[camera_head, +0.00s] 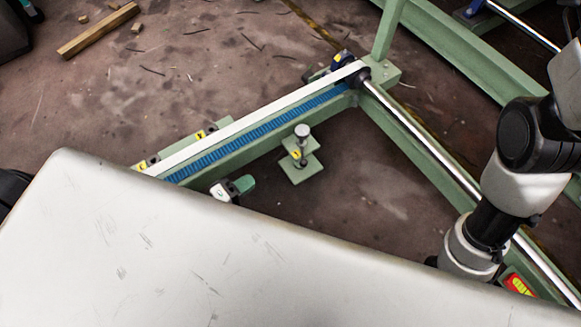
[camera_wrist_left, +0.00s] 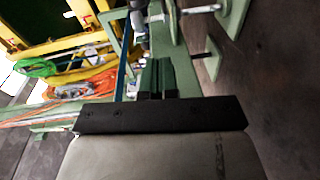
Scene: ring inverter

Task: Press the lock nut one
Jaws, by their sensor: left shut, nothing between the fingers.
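A silver round-headed nut on a short post (camera_head: 302,131) stands above a small green plate (camera_head: 301,171), with a yellow label (camera_head: 296,154) beside the post. I take it for lock nut one; the label is too small to read. My left gripper (camera_head: 245,184) has green fingertips and is shut and empty. It is left of and below the nut in the head view, apart from it. In the left wrist view its green fingers (camera_wrist_left: 156,78) are together ahead of the dark bracket, and green plates with posts (camera_wrist_left: 212,60) show to their right. My right gripper is out of view.
A green frame beam with a blue toothed strip (camera_head: 260,128) runs behind the nut. A silver rod (camera_head: 425,137) runs down the right side. My right arm (camera_head: 520,160) hangs over it. Wood pieces (camera_head: 98,30) lie on the floor. Orange straps (camera_wrist_left: 88,84) show in the wrist view.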

